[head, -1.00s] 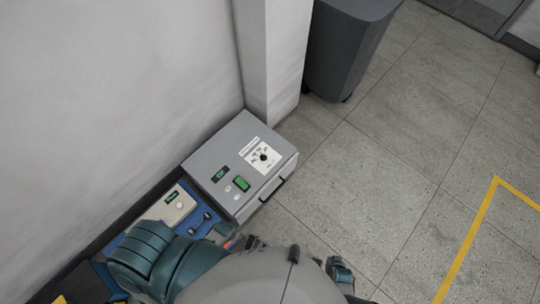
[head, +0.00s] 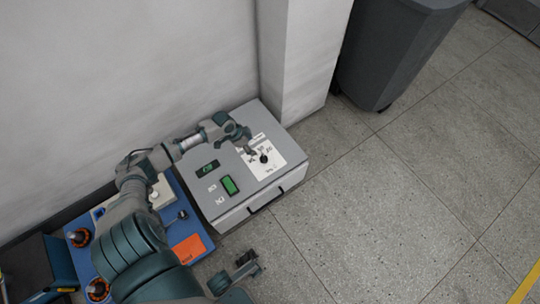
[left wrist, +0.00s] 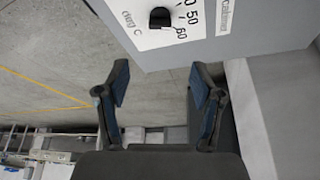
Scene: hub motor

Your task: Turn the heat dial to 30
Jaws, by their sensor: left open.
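The heat dial (head: 264,159) is a small black knob on a white scale plate on top of a grey box (head: 216,207). My left gripper (head: 247,146) is above the box, just to the left of the dial. In the left wrist view the dial (left wrist: 159,18) is at the top, beyond the open, empty fingers of the left gripper (left wrist: 160,98). Numbers 50 and 60 show beside it; its exact setting is too small to tell. What seems to be my right gripper (head: 246,263) is low over the floor in front of the box, away from the dial.
A green-lit switch (head: 229,185) and a small display (head: 208,168) are on the box. A blue unit with an orange label (head: 188,248) stands to the left. A wall pillar (head: 295,70) and a grey bin (head: 390,50) are behind. The floor at right is clear.

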